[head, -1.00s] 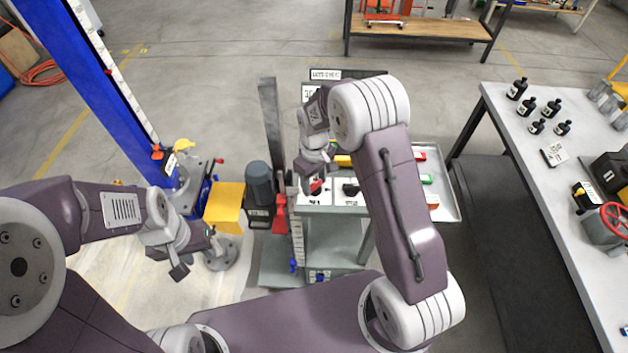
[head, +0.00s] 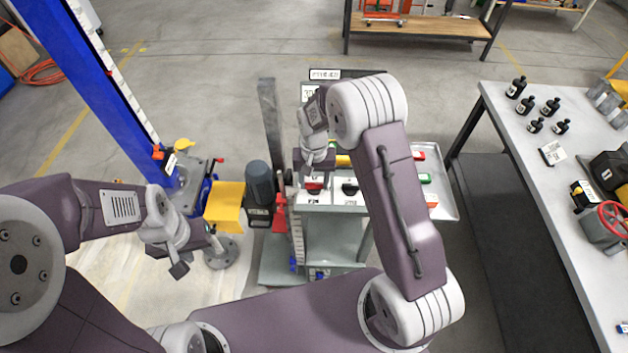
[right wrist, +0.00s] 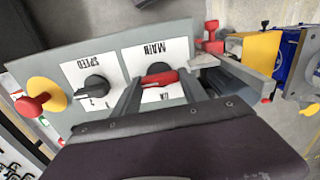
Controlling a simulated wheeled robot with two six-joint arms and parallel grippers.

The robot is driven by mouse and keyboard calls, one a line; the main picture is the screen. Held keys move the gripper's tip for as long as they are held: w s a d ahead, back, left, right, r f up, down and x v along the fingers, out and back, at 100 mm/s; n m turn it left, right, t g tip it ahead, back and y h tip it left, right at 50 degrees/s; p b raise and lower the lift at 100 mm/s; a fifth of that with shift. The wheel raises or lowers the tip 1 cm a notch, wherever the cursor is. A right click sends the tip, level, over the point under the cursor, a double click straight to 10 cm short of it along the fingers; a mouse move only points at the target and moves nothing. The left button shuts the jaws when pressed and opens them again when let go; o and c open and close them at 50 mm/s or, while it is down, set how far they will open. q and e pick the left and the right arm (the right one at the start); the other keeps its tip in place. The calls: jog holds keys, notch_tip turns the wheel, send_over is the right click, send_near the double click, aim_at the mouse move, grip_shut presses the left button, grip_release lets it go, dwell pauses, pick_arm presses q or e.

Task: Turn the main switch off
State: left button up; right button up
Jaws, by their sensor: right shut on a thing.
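The main switch is a red handle (right wrist: 158,78) on a white plate marked MAIN on the grey panel. In the head view the red handle (head: 314,186) shows just below my right gripper (head: 315,170). In the right wrist view my right gripper (right wrist: 157,88) has a finger on each side of the handle and is shut on it. The handle lies nearly level across the plate; the gripper hides part of the plate and its lower marking. My left gripper (head: 196,257) is open and empty, off to the left of the panel.
A black SPEED knob (right wrist: 96,87) sits beside the main switch, with a red mushroom button (right wrist: 32,104) on yellow beyond it. A yellow box (head: 224,205) and dark motor (head: 260,184) stand left of the panel. A grey tray (head: 446,190) lies right.

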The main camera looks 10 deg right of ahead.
aim_at(314, 183)
jog(key=shift+w+r+m, duration=0.15)
jog(key=shift+m, duration=0.15)
dwell(0.4)
jog(key=o, duration=1.3)
jog(key=shift+o, duration=0.4)
jog(key=shift+s, duration=0.2)
jog(key=shift+r+p, duration=0.45)
jog(key=shift+p, duration=0.05)
notch_tip(314, 183, up, 7)
jog(key=p, duration=0.6)
jog(key=shift+a+r, duration=0.1)
